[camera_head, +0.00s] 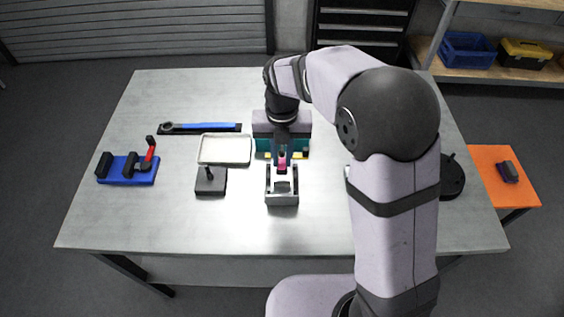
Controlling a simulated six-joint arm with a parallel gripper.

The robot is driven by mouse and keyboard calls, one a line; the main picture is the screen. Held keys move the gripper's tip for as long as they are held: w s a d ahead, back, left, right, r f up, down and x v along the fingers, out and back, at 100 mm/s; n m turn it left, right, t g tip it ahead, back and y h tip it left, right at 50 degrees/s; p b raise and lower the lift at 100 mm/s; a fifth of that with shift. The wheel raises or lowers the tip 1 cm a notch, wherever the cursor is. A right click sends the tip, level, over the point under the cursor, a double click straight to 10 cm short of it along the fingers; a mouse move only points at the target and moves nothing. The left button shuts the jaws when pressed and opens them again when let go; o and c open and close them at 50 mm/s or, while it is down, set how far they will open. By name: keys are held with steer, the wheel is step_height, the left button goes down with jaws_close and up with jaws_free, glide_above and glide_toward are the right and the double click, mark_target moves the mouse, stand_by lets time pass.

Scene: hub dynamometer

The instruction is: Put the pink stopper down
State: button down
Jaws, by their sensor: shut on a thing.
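The pink stopper (282,162) is a small pink piece near the middle of the table, just under my gripper (281,152). My gripper points down and is shut on it. The stopper is at the far end of a grey U-shaped bracket (282,199), above or inside its opening; I cannot tell whether it touches anything below. My gripper hides the stopper's upper part. A teal and grey block device (262,127) stands just behind my gripper, partly hidden by my arm.
Left of the bracket are a dark block with a peg (211,183) and a pale tray (226,150). A blue wrench (208,127) lies behind the tray. A blue fixture with a red lever (128,169) sits far left. The table's (150,222) front left is clear.

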mark_target(282, 161)
steer(key=shift+f+p, duration=0.35)
steer(key=shift+f, duration=1.3)
steer(key=shift+f, duration=0.1)
steer(key=c, duration=1.7)
jaws_free()
steer(key=shift+o, duration=0.2)
step_height(282, 161, up, 12)
steer(key=b, duration=0.2)
